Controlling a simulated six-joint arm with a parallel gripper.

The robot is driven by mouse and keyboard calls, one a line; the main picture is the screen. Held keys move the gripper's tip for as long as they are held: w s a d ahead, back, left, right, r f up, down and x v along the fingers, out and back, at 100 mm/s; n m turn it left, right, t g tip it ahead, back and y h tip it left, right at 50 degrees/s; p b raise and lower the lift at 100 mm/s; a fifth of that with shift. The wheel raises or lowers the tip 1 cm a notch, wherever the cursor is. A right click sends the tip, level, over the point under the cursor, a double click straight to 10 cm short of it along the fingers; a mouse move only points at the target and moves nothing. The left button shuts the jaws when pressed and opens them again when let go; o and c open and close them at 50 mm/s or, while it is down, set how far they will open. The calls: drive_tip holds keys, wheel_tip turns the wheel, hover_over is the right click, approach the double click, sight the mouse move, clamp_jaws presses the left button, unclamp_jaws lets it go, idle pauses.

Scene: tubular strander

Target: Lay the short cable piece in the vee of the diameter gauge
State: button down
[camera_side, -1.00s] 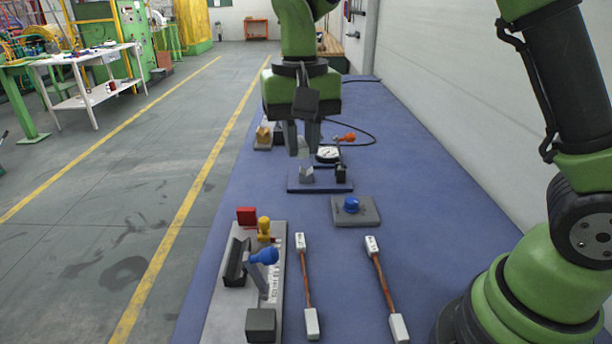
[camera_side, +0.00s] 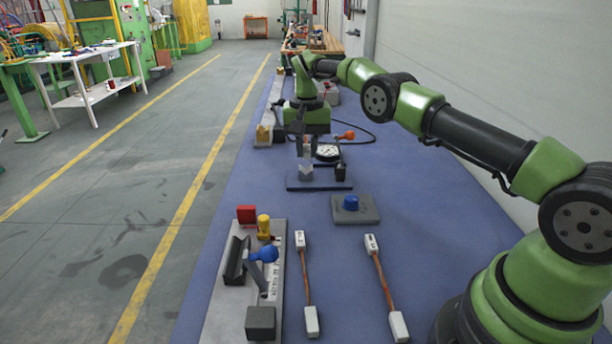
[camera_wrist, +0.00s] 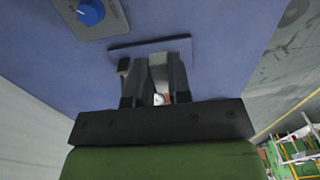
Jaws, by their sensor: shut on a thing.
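The diameter gauge stands on the blue bench in the side view, with a dark base plate (camera_side: 318,186), a small grey vee block (camera_side: 306,173), a dial (camera_side: 327,152) and an orange-knobbed lever (camera_side: 346,135). My gripper (camera_side: 304,152) points down just above and behind the vee. In the wrist view my gripper's fingers (camera_wrist: 158,62) stand over the gauge's plate (camera_wrist: 125,53), with a narrow gap between them. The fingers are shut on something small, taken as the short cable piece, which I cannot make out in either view. A pale grey part shows between the fingers.
A plate with a blue knob (camera_side: 351,203) lies in front of the gauge. Two longer cables with white ends (camera_side: 305,285) (camera_side: 384,285) and a grey fixture with a blue-knobbed lever (camera_side: 264,255) lie nearer. A black hose (camera_side: 372,135) curves behind the gauge.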

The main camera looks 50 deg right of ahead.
wheel_tip(320, 180, down, 10)
drive_tip(key=shift+r, duration=0.2)
drive_tip(key=c, duration=1.1)
unclamp_jaws()
drive_tip(key=shift+o, duration=0.2)
wheel_tip(320, 180, up, 8)
drive_tip(key=shift+r, duration=0.15)
drive_tip(key=s+a+r+n+t, duration=0.1)
drive_tip(key=s+a+r, duration=0.15)
drive_tip(key=r, duration=0.45)
drive_tip(key=s+a+r+n+t, duration=0.1)
drive_tip(key=s+a+r+t, duration=0.1)
drive_tip(key=s+r, duration=0.35)
drive_tip(key=s+a+r+n+t, duration=0.1)
drive_tip(key=s+a+r, duration=0.15)
drive_tip(key=r, duration=0.65)
drive_tip(key=s+a+f+n+t+y, duration=0.1)
drive_tip(key=s+a, duration=0.1)
drive_tip(key=s, duration=0.8)
drive_tip(key=s+a+n+t+y, duration=0.1)
drive_tip(key=s+a+t, duration=0.1)
drive_tip(key=s, duration=0.8)
drive_tip(key=shift+s+a+f, duration=0.15)
drive_tip(key=shift+a+f, duration=0.2)
drive_tip(key=shift+f, duration=0.05)
